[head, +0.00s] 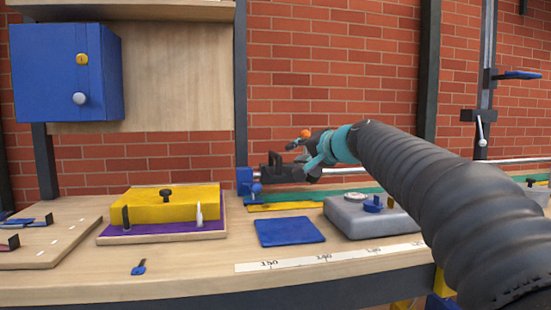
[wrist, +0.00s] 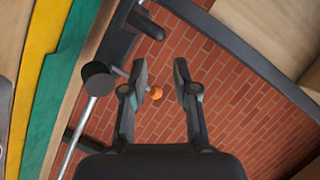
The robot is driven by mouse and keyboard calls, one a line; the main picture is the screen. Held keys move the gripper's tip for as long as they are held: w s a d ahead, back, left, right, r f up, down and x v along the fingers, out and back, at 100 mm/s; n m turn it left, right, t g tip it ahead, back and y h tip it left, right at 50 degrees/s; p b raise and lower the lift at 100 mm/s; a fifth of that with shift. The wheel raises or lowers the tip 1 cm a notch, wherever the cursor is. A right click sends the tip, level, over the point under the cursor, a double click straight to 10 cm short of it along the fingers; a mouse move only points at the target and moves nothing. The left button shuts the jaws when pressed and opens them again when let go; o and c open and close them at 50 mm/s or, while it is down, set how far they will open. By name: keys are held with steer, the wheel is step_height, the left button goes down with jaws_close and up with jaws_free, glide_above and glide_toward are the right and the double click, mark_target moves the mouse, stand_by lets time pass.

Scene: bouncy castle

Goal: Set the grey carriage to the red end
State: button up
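A dark grey carriage (head: 284,172) sits near the left end of a horizontal silver rail (head: 505,161), close to a blue end block (head: 247,182). In the wrist view a dark round part (wrist: 98,82) sits on the rail (wrist: 84,128). A thin rod from it leads toward an orange ball knob (wrist: 156,93). The knob (head: 305,132) also shows in the head view. My gripper (wrist: 161,72) is open, with the knob between its fingers, nearer the left one; contact cannot be told. The gripper (head: 299,147) partly hides the carriage in the head view. No red end shows.
The bench (head: 190,274) below holds a yellow box (head: 170,209), a blue mat (head: 289,232) and a grey case (head: 350,217). A vertical post (head: 487,80) with a clamp lever stands at right. A blue cabinet (head: 50,75) hangs at left. A brick wall is behind.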

mark_target(275, 153)
steer(key=p+x, duration=0.2)
steer(key=x, duration=1)
steer(key=shift+f, duration=0.1)
jaws_close()
